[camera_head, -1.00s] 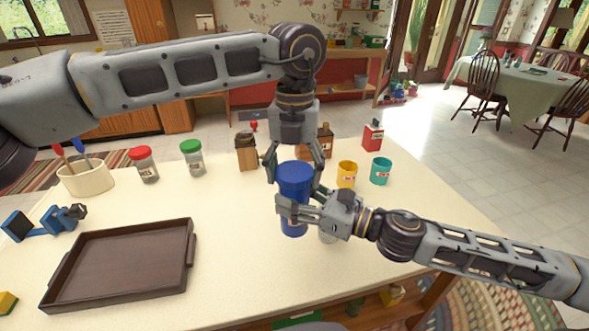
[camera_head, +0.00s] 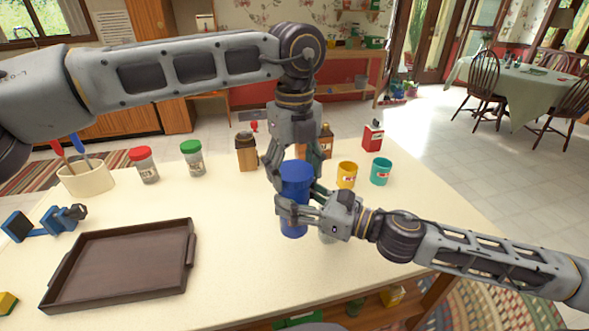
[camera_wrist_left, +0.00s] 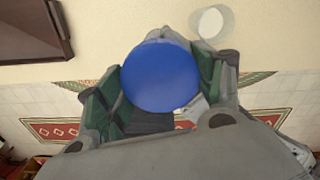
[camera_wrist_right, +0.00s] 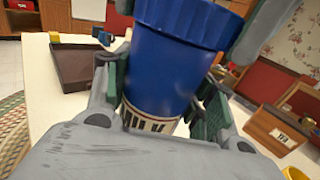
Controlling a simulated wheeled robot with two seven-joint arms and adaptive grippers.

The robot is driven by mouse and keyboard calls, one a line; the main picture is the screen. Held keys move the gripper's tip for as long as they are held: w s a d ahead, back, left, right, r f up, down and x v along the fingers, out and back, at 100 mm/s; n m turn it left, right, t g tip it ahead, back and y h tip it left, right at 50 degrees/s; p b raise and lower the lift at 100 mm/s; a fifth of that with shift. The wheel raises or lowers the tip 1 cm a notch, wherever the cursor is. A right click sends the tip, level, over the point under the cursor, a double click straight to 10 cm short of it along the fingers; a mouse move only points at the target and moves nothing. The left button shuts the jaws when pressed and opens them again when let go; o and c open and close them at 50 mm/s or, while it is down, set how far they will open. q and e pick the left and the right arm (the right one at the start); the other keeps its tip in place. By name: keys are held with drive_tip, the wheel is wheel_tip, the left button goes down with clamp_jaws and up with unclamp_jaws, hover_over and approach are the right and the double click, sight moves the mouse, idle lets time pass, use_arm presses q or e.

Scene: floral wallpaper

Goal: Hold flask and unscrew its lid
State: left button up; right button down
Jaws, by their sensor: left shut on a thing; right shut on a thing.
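The blue flask (camera_head: 294,222) stands upright on the table, with its wide blue lid (camera_head: 296,171) on top. My right gripper (camera_head: 284,211) comes from the right and is shut on the flask's body. In the right wrist view the flask's body (camera_wrist_right: 158,75) is between the green finger pads, with a white label low on it. My left gripper (camera_head: 294,178) reaches down from above and is shut around the lid. In the left wrist view the round lid (camera_wrist_left: 162,76) is between its green-padded fingers. The joint between lid and body is partly hidden by the fingers.
A pale cup-like thing (camera_wrist_left: 212,22) stands close to the flask. A dark tray (camera_head: 120,265) lies at the left. Yellow (camera_head: 347,175) and teal (camera_head: 381,171) mugs stand behind on the right. Two jars (camera_head: 193,158) and a utensil crock (camera_head: 87,180) stand at the back left.

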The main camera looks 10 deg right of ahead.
sight(294, 170)
use_arm(q)
drive_tip(key=shift+r, duration=1.15)
idle(0.9)
drive_tip(key=shift+r, duration=1.95)
